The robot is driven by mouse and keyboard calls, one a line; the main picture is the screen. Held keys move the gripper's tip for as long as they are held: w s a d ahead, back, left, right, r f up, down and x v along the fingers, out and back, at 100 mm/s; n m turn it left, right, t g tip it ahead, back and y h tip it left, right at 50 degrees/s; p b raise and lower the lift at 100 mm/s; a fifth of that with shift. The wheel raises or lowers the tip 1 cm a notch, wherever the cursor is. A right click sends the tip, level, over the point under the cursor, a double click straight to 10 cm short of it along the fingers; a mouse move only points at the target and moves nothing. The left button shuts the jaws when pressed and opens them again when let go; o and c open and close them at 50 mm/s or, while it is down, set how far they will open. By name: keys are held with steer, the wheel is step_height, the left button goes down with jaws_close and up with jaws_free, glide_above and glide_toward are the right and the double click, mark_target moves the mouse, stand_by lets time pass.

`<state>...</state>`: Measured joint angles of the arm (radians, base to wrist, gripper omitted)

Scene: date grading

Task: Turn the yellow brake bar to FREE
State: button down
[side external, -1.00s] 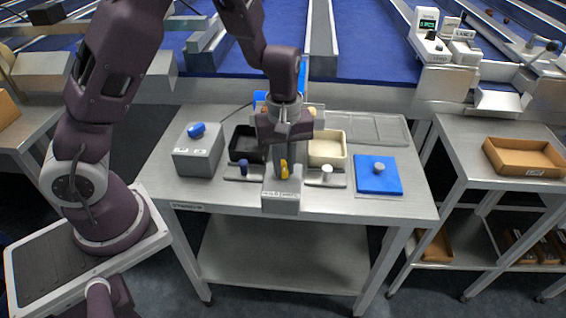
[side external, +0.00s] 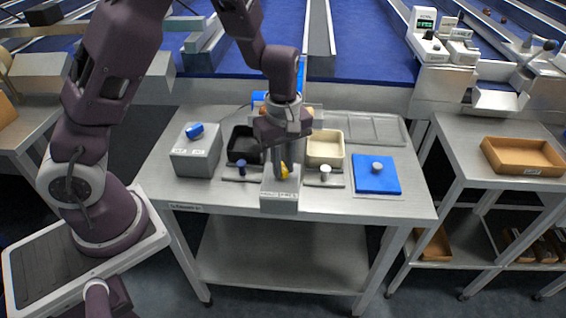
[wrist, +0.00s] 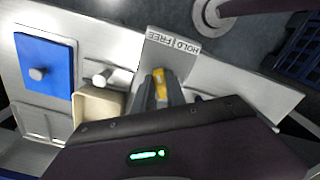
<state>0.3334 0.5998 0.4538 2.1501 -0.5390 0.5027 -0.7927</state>
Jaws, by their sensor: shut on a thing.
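The yellow brake bar (side external: 284,171) sits on top of a grey box (side external: 280,204) at the front middle of the table. In the wrist view, the yellow bar (wrist: 158,78) shows between the two fingers. My gripper (side external: 284,166) points down and is shut on the bar. The fingers hide part of the bar. In the wrist view, the box (wrist: 152,54) carries a label with FREE (wrist: 159,37) and HOLD (wrist: 187,45) side by side. The bar's end points toward the label edge, nearer to FREE than to HOLD.
A dark tray (side external: 243,143) and a cream tray (side external: 325,148) stand behind the box. A blue-knobbed plate (side external: 241,172) and a white-knobbed plate (side external: 325,173) flank it. A blue pad (side external: 375,177) with a knob lies right. A grey box (side external: 196,154) with a blue switch stands left.

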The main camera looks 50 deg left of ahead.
mark_target(283, 168)
steer(key=c, duration=1.4)
jaws_free()
steer(key=shift+o, duration=0.2)
step_height(283, 168, up, 7)
steer(key=shift+r, duration=0.1)
steer(key=s+r+m+t, duration=0.2)
steer(key=s+r+m, duration=0.5)
steer(key=s, duration=0.3)
steer(key=s+r+m+t, duration=0.3)
steer(key=s+r+m, duration=0.4)
steer(key=s, duration=0.3)
steer(key=shift+s+d+m+t, duration=0.25)
steer(key=shift+d+m+t, duration=0.1)
steer(key=shift+m, duration=0.25)
